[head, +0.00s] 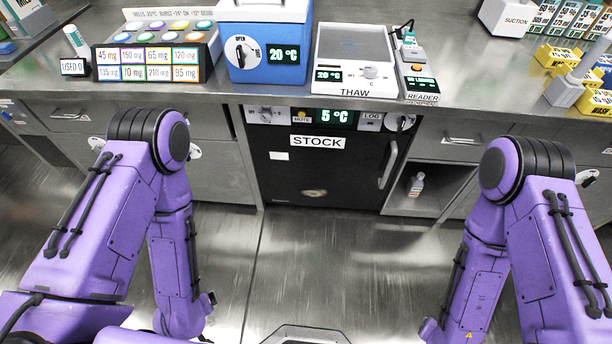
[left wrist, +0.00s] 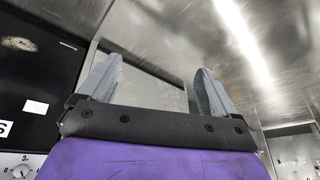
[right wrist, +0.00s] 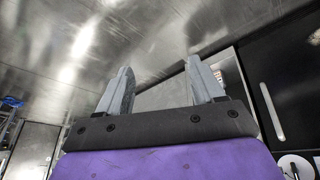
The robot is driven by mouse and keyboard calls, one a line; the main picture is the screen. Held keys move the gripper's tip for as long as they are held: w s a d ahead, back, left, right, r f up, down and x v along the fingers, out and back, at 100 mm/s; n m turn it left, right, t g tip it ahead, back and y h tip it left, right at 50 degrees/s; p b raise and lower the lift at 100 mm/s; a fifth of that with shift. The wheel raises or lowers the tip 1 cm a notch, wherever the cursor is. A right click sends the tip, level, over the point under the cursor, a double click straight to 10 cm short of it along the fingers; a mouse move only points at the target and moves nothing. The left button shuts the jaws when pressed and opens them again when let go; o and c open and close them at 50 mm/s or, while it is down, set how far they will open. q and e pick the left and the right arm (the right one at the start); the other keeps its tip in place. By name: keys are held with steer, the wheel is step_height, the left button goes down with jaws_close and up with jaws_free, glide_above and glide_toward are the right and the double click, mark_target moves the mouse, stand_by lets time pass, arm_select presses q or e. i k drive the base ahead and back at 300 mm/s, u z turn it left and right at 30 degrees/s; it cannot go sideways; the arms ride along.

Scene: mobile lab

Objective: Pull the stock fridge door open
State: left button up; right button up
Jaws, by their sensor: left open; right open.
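The stock fridge door (head: 318,175) is a black panel under the bench, labelled STOCK, and it looks shut. Its pale vertical handle (head: 388,166) is on the door's right side. A strip above the door shows 5 °C. In the right wrist view the handle (right wrist: 272,112) is to the right of the fingers. My left gripper (left wrist: 155,85) is open and empty; part of the black door (left wrist: 40,60) shows at the left of that view. My right gripper (right wrist: 160,88) is open and empty. Both arms hang in front of the bench, and neither gripper touches the door. The head view does not show the fingers.
An open cubby (head: 430,190) with a small bottle (head: 416,184) is right of the fridge. Drawers flank it. On the bench (head: 280,95) stand a blue cooler (head: 262,45), a THAW unit (head: 352,60), a reader and a vial rack. The floor (head: 320,260) before the door is clear.

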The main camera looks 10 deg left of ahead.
mark_target(330, 167)
steer(key=z, duration=0.6)
steer(key=i, duration=0.35)
steer(key=z, duration=0.5)
